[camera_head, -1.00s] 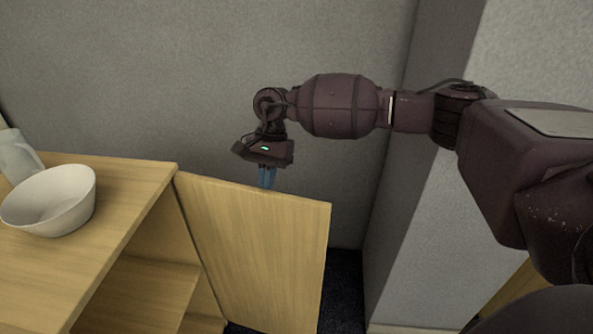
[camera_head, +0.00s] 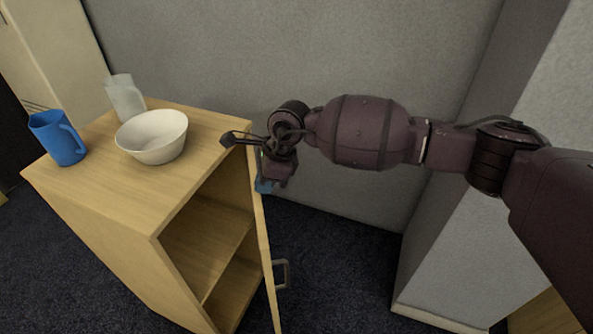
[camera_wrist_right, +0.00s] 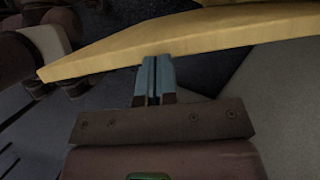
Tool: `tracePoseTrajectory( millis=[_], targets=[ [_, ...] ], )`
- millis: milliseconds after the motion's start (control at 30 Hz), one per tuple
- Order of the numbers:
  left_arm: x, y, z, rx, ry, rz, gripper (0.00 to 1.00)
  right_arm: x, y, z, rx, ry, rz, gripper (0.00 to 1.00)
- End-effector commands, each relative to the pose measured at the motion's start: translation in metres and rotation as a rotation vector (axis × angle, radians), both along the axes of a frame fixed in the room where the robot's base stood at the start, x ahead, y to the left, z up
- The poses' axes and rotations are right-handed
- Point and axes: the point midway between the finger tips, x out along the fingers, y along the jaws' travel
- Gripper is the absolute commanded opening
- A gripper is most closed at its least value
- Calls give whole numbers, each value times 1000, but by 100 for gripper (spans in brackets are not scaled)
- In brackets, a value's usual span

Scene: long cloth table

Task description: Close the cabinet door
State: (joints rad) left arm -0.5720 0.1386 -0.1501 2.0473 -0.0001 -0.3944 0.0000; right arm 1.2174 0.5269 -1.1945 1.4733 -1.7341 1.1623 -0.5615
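The wooden cabinet (camera_head: 110,207) stands left of centre in the head view. Its door (camera_head: 264,240) is hinged at the far right front corner and stands open, seen nearly edge-on. A metal handle (camera_head: 284,274) sticks out from the door's outer side. My right gripper (camera_head: 264,186) is by the outer side of the door, near its top and the hinge end. In the right wrist view, its blue fingers (camera_wrist_right: 155,62) are together, with their tips at the door panel (camera_wrist_right: 190,35); exact contact is hard to tell. My left gripper is out of view.
On the cabinet top are a white bowl (camera_head: 153,136), a blue mug (camera_head: 57,138) and a pale jug (camera_head: 125,99). Shelves (camera_head: 212,240) show inside the cabinet. A grey wall (camera_head: 330,60) stands behind. Dark carpet (camera_head: 335,265) is clear right of the door.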

Motion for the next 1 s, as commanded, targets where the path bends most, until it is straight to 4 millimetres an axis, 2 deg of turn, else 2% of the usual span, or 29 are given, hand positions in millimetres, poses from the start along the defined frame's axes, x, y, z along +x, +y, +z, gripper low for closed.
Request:
tracePoseTrajectory(
  millis=[33, 200, 400, 500, 700, 1000],
  targets=[
    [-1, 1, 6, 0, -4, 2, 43, -3, 13, 6, 1, -4, -37, 0],
    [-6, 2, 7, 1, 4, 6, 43, -6, 46, 2, 1, -3, -180, 0],
    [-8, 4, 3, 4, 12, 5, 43, -5, 77, 0, 0, 0, -312, 0],
    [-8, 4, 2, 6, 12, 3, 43, -3, 88, -1, -1, 0, -308, 0],
    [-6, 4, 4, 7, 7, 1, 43, -1, 101, -1, -1, 1, -308, 0],
    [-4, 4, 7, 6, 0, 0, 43, 1, 105, 0, -1, 1, -307, 0]
  ],
)
